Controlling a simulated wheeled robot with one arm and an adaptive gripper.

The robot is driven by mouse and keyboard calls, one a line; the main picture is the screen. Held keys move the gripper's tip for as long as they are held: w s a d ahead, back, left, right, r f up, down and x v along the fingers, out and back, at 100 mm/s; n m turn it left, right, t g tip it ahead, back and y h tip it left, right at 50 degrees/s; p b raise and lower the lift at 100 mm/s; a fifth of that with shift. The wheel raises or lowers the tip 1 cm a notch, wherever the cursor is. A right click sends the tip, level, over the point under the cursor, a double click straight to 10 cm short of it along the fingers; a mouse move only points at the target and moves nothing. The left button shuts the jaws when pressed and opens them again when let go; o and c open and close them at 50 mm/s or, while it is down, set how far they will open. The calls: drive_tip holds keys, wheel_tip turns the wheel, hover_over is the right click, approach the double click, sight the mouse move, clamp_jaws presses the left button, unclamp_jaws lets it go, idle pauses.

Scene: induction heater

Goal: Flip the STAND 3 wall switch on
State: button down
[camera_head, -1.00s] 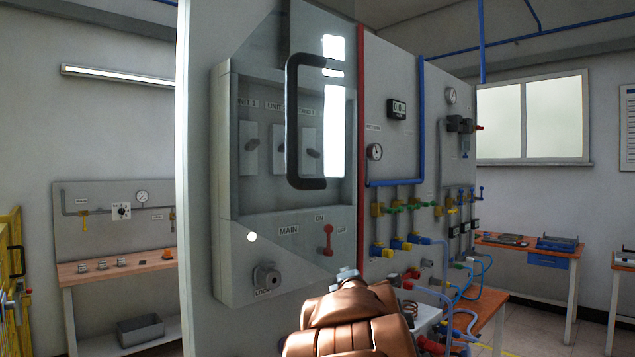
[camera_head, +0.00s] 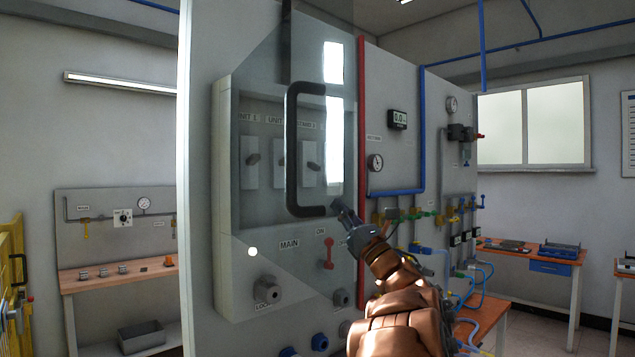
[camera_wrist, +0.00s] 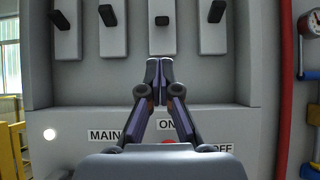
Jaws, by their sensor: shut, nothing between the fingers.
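The STAND 3 switch (camera_head: 312,166) is the third dark toggle in a row on light plates in the grey wall box. Its label (camera_head: 306,124) is partly legible above it. The same toggle appears to be the third from the left in the wrist view (camera_wrist: 162,20), where labels are out of frame. Its on/off position is unclear. My gripper (camera_wrist: 160,70) is shut and empty, its fingertips together just below that third plate. In the head view my gripper (camera_head: 338,205) is beside the lower end of a black handle (camera_head: 291,150).
A clear panel with glare (camera_head: 335,150) bears the handle across the switches in the head view. A red MAIN lever (camera_head: 328,252) and a LOCK knob (camera_head: 267,289) sit below. A red pipe (camera_head: 361,150) and gauges (camera_head: 375,162) are to the right.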

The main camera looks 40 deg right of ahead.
drive_tip(key=p+x, duration=0.4)
drive_tip(key=x, duration=0.6)
drive_tip(key=shift+p, duration=0.3)
drive_tip(key=shift+b, duration=0.35)
